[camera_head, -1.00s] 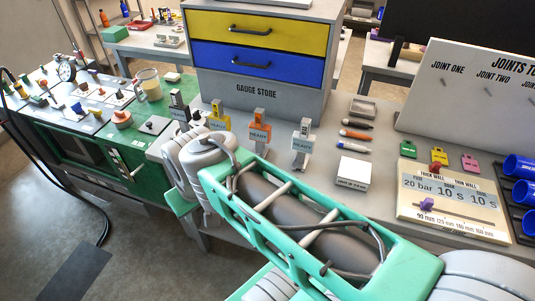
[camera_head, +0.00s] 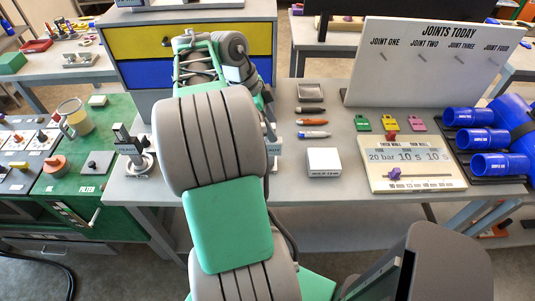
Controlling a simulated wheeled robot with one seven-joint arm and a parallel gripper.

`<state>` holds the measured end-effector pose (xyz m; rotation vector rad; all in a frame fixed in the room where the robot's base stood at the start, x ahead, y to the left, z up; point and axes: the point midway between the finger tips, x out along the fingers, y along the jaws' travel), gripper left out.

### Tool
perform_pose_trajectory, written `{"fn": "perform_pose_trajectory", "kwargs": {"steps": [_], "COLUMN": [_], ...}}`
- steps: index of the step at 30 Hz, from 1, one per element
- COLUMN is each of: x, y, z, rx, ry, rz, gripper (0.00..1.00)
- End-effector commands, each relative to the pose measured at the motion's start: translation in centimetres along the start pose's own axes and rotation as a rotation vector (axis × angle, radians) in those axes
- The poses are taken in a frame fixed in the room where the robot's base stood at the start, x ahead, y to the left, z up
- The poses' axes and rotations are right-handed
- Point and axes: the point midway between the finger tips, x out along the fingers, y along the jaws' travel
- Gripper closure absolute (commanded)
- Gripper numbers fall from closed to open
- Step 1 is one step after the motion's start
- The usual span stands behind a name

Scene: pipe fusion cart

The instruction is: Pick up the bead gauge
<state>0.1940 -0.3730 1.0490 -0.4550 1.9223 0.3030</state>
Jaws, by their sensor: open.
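I cannot tell for certain which thing is the bead gauge. A small labelled stand with a dark and grey piece (camera_head: 124,140) is upright at the left end of the grey bench. Another labelled stand (camera_head: 271,133) shows only in part, just right of my arm. Any stands between these two are hidden behind my arm. The gauge store cabinet (camera_head: 135,42) has a yellow drawer above a blue one, and my arm covers part of its front. My arm reaches over the bench towards the cabinet. My gripper is hidden behind the arm's links.
A white box (camera_head: 323,162), several pens (camera_head: 312,122) and a small grey tray (camera_head: 311,93) lie right of my arm. A timer panel (camera_head: 417,162), coloured tags (camera_head: 389,124), blue pipes (camera_head: 497,139) and the joints board (camera_head: 432,65) are farther right. A green cart (camera_head: 75,180) stands left.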

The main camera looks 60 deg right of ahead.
Motion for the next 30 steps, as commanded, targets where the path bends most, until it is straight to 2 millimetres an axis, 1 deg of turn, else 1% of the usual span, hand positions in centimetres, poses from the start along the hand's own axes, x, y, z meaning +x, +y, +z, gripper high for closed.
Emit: {"fn": "perform_pose_trajectory", "kwargs": {"steps": [3, 6, 9, 14, 30], "x": [2.2, 3.6, 3.9, 3.9, 3.9], "y": [0.1, 0.0, 0.0, 0.0, 0.0], "z": [0.0, 0.0, 0.1, 0.1, 0.1], "rx": [-0.001, -0.003, -0.004, -0.005, -0.006], "ry": [0.000, 0.000, 0.000, 0.000, 0.000], "rz": [0.002, 0.000, -0.002, -0.002, -0.002], "gripper": [0.49, 0.49, 0.49, 0.50, 0.94]}}
